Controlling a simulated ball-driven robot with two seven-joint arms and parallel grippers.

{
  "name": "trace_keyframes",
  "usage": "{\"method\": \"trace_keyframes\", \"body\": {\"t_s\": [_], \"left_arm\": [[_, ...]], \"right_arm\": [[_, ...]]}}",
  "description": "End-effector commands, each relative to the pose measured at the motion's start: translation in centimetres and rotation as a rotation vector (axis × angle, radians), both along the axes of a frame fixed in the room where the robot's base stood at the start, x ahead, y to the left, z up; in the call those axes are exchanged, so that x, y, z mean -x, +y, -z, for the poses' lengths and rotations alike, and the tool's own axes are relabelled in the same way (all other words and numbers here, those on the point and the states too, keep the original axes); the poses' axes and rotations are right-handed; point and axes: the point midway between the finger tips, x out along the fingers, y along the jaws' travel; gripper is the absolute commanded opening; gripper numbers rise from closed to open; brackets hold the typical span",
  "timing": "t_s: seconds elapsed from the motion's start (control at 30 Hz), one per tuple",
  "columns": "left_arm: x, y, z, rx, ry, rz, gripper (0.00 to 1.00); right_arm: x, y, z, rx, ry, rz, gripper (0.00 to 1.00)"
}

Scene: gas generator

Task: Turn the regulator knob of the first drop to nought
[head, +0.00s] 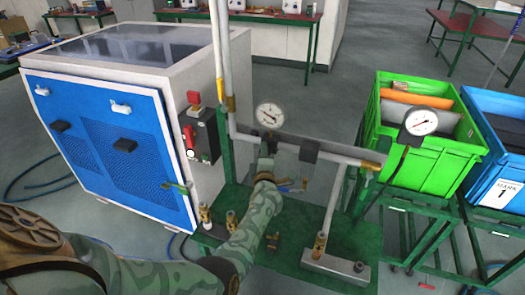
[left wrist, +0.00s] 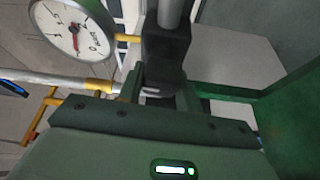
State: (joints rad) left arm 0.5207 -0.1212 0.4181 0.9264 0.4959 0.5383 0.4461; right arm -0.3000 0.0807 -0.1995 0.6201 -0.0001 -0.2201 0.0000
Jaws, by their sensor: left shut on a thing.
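My left gripper (head: 268,152) is at the pipe drop under the round white gauge (head: 268,115), on the green stand. Its camouflage-patterned arm comes up from the lower left and hides most of the regulator there. In the left wrist view my left gripper (left wrist: 160,92) has its two fingers at the lower end of a dark regulator body (left wrist: 166,50), shut on its knob. The knob itself is mostly hidden between the fingers. The gauge (left wrist: 72,28) beside it has a red needle; its exact reading is unclear. My right gripper is not in view.
A second black regulator (head: 308,151) hangs close to the right. A gauge on a black hose (head: 421,122) stands at the right, before a green crate (head: 440,150) and a blue crate (head: 490,105). A blue-fronted cabinet (head: 105,150) with a red-handled switch box (head: 200,135) stands left.

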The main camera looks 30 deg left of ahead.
Motion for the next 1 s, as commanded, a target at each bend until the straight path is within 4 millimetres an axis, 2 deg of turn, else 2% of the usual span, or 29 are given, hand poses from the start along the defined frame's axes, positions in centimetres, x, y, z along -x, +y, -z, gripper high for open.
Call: {"method": "trace_keyframes", "body": {"t_s": [0.3, 0.8, 0.83, 0.9, 1.0], "left_arm": [[0.10, -0.05, 0.25, 0.106, -0.020, 0.001, 0.12], [0.10, -0.05, 0.39, 0.126, -0.025, 0.000, 0.12], [0.10, -0.05, 0.39, 0.126, -0.025, 0.000, 0.37], [0.10, -0.04, 0.36, 0.125, -0.025, 0.001, 0.56], [0.07, -0.03, 0.28, 0.124, -0.026, 0.001, 0.56]], "right_arm": [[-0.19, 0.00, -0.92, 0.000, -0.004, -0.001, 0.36], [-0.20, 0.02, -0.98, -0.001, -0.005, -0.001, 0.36], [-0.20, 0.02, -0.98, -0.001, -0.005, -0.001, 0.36], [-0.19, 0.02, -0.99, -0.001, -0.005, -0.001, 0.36], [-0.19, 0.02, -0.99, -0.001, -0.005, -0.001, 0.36]]}}
